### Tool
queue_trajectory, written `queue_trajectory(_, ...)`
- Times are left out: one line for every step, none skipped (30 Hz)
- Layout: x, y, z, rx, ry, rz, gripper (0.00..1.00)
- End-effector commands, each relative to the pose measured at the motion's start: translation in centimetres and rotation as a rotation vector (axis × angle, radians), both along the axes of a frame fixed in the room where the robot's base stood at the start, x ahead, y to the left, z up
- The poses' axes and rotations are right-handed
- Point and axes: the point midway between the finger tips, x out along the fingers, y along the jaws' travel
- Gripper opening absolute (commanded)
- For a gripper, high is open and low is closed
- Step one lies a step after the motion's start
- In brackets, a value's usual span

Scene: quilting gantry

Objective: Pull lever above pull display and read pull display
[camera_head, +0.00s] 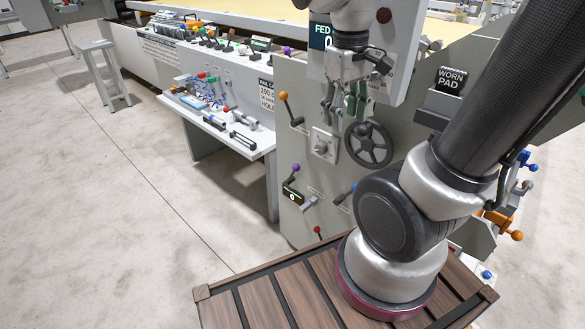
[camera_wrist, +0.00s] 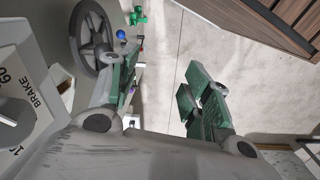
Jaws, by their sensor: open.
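A small dark display (camera_head: 291,196) with a lit "0" sits low on the grey machine panel. A lever with a purple knob (camera_head: 296,168) stands just above it. The display's label is too small to read, so I cannot confirm that it is the pull display. My gripper (camera_head: 350,103) is open and empty, with green finger pads, in front of the upper panel, above and to the right of that lever. In the wrist view my gripper (camera_wrist: 160,88) shows its two fingers apart with nothing between them. I cannot identify the display in the wrist view.
A black handwheel (camera_head: 369,145) is close below my gripper; it also shows in the wrist view (camera_wrist: 92,40). A brake dial (camera_wrist: 18,112) is at the wrist view's left. Open floor (camera_head: 130,200) lies left.

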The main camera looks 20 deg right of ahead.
Motion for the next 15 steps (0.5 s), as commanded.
queue_trajectory(0.6,0.1,-0.7,-0.012,0.034,0.014,0.49)
queue_trajectory(0.9,0.1,-1.0,-0.022,0.056,0.024,0.49)
queue_trajectory(1.4,0.2,-1.6,-0.036,0.087,0.039,0.49)
queue_trajectory(1.9,0.3,-2.1,-0.048,0.114,0.052,0.49)
queue_trajectory(2.4,0.3,-2.7,-0.063,0.143,0.066,0.49)
queue_trajectory(3.1,0.4,-3.6,-0.083,0.186,0.088,0.49)
queue_trajectory(3.7,0.5,-4.3,-0.103,0.218,0.107,0.49)
queue_trajectory(4.3,0.5,-5.2,-0.122,0.254,0.125,0.49)
queue_trajectory(5.2,0.5,-6.3,-0.15,0.299,0.153,0.49)
queue_trajectory(5.8,0.6,-7.1,-0.173,0.335,0.175,0.49)
queue_trajectory(6.5,0.6,-8.0,-0.195,0.369,0.196,0.49)
queue_trajectory(7.3,0.6,-9.2,-0.227,0.413,0.226,0.49)
queue_trajectory(7.9,0.7,-10.2,-0.251,0.446,0.25,0.49)
queue_trajectory(8.5,0.7,-11.2,-0.275,0.478,0.271,0.49)
queue_trajectory(9.3,0.7,-12.5,-0.31,0.522,0.303,0.49)
